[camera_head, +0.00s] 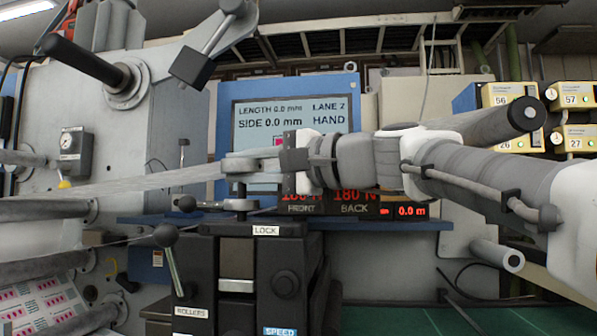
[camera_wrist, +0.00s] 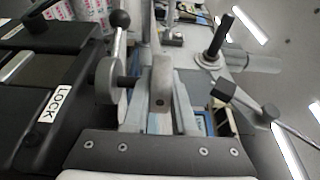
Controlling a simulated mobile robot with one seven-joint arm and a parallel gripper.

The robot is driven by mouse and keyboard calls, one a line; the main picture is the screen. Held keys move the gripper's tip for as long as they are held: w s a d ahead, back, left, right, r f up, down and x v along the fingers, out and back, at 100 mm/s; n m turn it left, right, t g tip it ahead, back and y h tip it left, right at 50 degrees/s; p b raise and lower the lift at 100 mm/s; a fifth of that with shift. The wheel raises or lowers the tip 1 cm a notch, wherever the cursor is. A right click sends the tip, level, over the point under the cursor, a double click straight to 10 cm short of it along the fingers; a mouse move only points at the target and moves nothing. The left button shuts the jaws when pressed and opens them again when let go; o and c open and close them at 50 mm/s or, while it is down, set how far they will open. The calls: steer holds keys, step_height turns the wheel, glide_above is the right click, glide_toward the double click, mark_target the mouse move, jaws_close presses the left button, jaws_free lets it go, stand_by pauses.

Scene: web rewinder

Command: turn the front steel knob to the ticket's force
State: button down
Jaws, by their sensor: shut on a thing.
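My gripper (camera_head: 243,163) reaches in from the right and is shut at the top of a short upright stem. The exact grip on the knob is hidden by the finger. The red force display (camera_head: 340,197) shows FRONT and BACK; BACK reads 180 N, FRONT's figure is partly covered.
A ball-ended lever (camera_head: 166,236) stands left of the black box, near the ROLLERS label. The blue-framed screen (camera_head: 290,115) behind reads LENGTH 0.0 mm, SIDE 0.0 mm, LANE 2, HAND. Yellow numbered units (camera_head: 512,95) are at the right. A pale web strip (camera_head: 140,183) runs left of my gripper.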

stand_by(0.3)
steer(key=c, duration=0.7)
jaws_free()
steer(key=v, duration=1.7)
steer(key=shift+d, duration=0.2)
steer(key=s+d+f+n+h+p, duration=0.1)
steer(key=f+h, duration=0.4)
steer(key=f, duration=0.6)
steer(key=s+d+f+n+g+h+p, duration=0.1)
steer(key=s+d+f+h, duration=0.5)
steer(key=f, duration=0.6)
steer(key=s+d+f+n+g+h+p, duration=0.1)
steer(key=s+d+f+n+h+p, duration=0.2)
steer(key=f, duration=0.9)
steer(key=shift+s+d+f+h+p, duration=0.1)
steer(key=shift+s+d+h+p, duration=0.05)
steer(key=shift+h+p, duration=0.45)
steer(key=shift+s+d+f+h+p, duration=0.2)
steer(key=shift+h+p, duration=0.25)
steer(key=shift+h, duration=0.15)
